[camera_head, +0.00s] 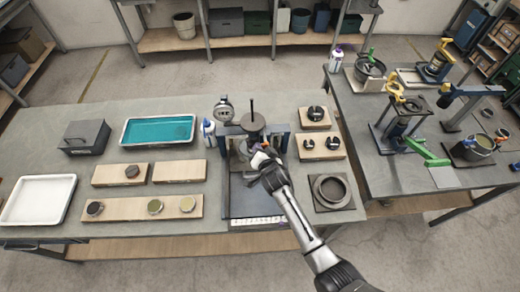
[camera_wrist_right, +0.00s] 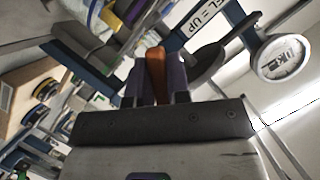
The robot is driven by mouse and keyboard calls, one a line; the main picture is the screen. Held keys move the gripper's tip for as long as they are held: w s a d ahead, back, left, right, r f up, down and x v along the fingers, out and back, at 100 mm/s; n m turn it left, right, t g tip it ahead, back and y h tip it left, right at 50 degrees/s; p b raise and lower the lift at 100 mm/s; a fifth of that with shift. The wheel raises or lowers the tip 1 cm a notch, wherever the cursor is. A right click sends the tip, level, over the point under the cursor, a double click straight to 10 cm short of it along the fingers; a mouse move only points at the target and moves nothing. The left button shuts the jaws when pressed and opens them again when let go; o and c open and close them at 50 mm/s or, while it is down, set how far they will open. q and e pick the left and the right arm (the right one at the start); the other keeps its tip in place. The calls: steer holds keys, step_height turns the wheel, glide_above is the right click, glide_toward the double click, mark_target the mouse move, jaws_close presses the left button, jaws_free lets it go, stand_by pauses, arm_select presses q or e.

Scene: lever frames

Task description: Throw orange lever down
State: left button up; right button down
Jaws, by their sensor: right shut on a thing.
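The orange lever (camera_wrist_right: 157,72) stands between the two dark fingers of my right gripper (camera_wrist_right: 156,88) in the right wrist view. The fingers are close on both of its sides, and the gripper is shut on it. In the head view my right gripper (camera_head: 256,158) is at the front of the lever frame (camera_head: 282,140), at the middle of the near table. The orange lever is mostly hidden there by my gripper and arm. A sign reading "= UP" (camera_wrist_right: 203,17) shows beyond the lever in the right wrist view. My left gripper is not in view.
Wooden blocks with discs (camera_head: 145,207) lie to the left, others (camera_head: 319,147) to the right. A ring-shaped part (camera_head: 331,190) lies at the right front.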

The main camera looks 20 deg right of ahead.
stand_by(0.3)
steer(key=n+h, duration=0.1)
steer(key=d+n+g, duration=0.1)
steer(key=n, duration=0.1)
steer(key=shift+s+f+h, duration=0.15)
steer(key=shift+f+h, duration=0.15)
steer(key=shift+h, duration=0.1)
steer(key=shift+s+d+n+g+h, duration=0.1)
steer(key=shift+d+n+g+h, duration=0.3)
steer(key=shift+n+h, duration=0.4)
steer(key=shift+d, duration=0.1)
steer(key=c, duration=1.1)
jaws_free()
